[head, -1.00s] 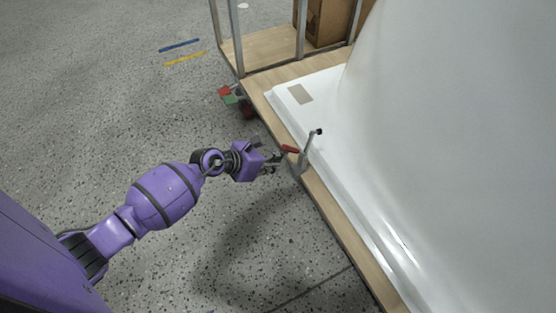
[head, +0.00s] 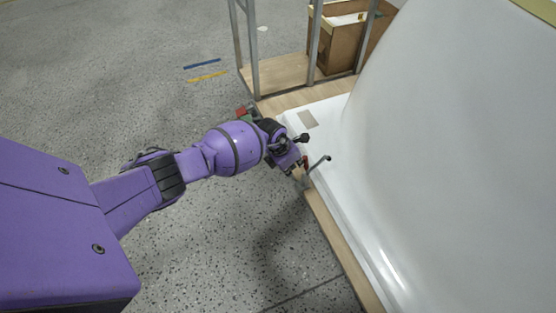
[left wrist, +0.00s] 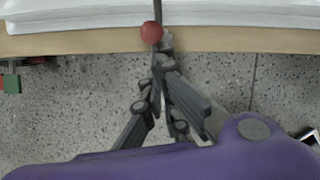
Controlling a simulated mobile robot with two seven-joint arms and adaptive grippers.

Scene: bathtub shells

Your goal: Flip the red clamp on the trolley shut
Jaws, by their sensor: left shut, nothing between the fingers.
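The clamp's red handle (head: 306,161) stands up at the edge of the trolley's wooden deck (head: 337,237). Its grey arm with a black tip (head: 326,158) slants up over the white shell's rim. In the left wrist view, the rounded red handle end (left wrist: 151,33) is seen nearly end-on at the deck edge. My left gripper (head: 297,169) is shut and empty, close beside the handle on the outer side. In the left wrist view its fingertips (left wrist: 160,65) point at the handle; I cannot tell whether they touch it. The clamp's base is mostly hidden. My right gripper is not in view.
The large white bathtub shell (head: 450,170) fills the right side. Metal posts (head: 252,50) and a cardboard box (head: 338,45) are at the far end. Another clamp with red and green parts (head: 243,113) sits further along the edge. The floor left of the trolley is clear.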

